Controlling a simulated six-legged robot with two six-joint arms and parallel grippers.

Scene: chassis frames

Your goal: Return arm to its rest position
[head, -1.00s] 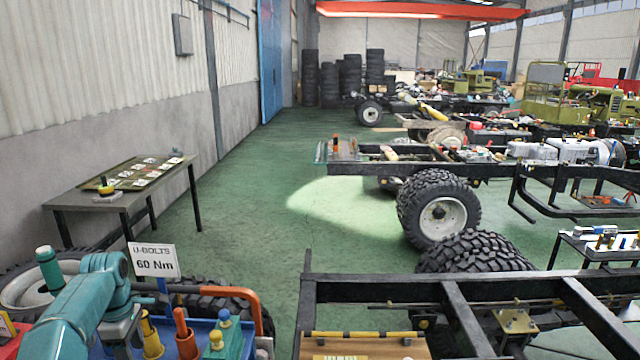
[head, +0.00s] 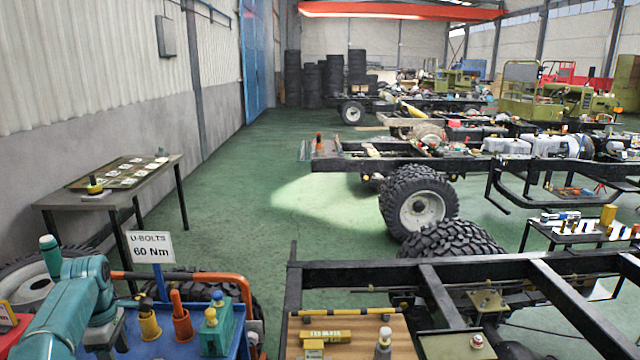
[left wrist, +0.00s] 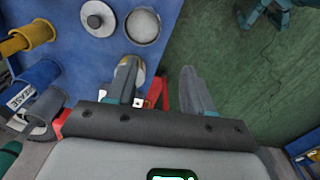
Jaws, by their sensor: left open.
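My left arm, teal, comes in at the lower left of the head view and bends over the blue tray cart; its gripper is hidden or out of frame there. In the left wrist view my left gripper (left wrist: 160,85) has its two fingers apart with nothing held between them. It hangs over the edge of the blue tray (left wrist: 85,50), with green floor beyond the right finger. A round grey dish (left wrist: 143,26) and a grey disc with a knob (left wrist: 97,18) lie on the tray ahead of the fingers. My right gripper is not in view.
A "U-BOLTS 60 Nm" sign (head: 151,247) stands behind. A black chassis frame (head: 400,268) fills the right. Green floor (head: 240,210) is clear beyond, beside a side table (head: 110,198).

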